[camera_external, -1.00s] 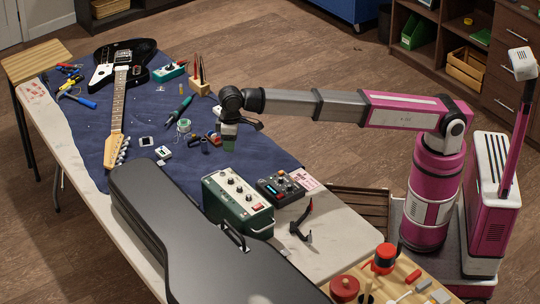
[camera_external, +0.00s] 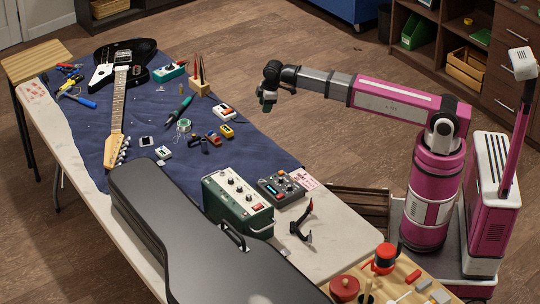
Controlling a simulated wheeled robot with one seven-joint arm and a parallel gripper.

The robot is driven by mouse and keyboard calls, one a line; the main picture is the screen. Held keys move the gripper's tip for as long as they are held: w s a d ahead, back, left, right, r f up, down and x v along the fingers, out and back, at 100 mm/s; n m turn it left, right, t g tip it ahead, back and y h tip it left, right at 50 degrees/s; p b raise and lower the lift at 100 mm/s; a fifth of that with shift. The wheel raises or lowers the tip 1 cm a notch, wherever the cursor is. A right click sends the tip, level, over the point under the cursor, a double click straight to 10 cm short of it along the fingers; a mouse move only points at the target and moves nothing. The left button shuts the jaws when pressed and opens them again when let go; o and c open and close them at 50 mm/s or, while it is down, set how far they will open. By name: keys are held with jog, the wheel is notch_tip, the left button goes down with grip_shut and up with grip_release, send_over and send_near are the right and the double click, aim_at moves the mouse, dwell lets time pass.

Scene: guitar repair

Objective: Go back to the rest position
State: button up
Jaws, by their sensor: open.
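My gripper (camera_external: 267,104) hangs at the end of my pink and grey arm, beyond the far long edge of the bench. It is raised and points downward, apart from everything on the bench. Its jaws are small in this view, and nothing shows held in them. A white and red box (camera_external: 222,112) and a yellow box (camera_external: 227,131) lie on the blue cloth to the left of my gripper.
The blue cloth (camera_external: 235,160) carries a black guitar (camera_external: 120,62), a soldering iron (camera_external: 180,108) and several small parts. A green amplifier (camera_external: 235,203), a grey pedal unit (camera_external: 281,189) and a black guitar case (camera_external: 170,225) stand nearer. Floor (camera_external: 330,140) is clear below my arm.

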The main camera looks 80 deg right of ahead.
jog(key=s+d+f, duration=0.7)
jog(key=s+d, duration=0.3)
jog(key=d, duration=0.2)
jog(key=s+a+f+m, duration=0.1)
jog(key=s+a+f, duration=0.2)
jog(key=a+f, duration=0.2)
jog(key=s+a+f+m+g, duration=0.1)
jog(key=a+f, duration=0.4)
jog(key=a, duration=0.7)
jog(key=s+a+f+m+g, duration=0.1)
jog(key=s+a+f+m, duration=0.1)
jog(key=s+a+f, duration=0.3)
jog(key=a, duration=0.3)
jog(key=shift+s+a+f+m, duration=0.3)
jog(key=shift+f+m, duration=0.05)
jog(key=shift+m, duration=0.05)
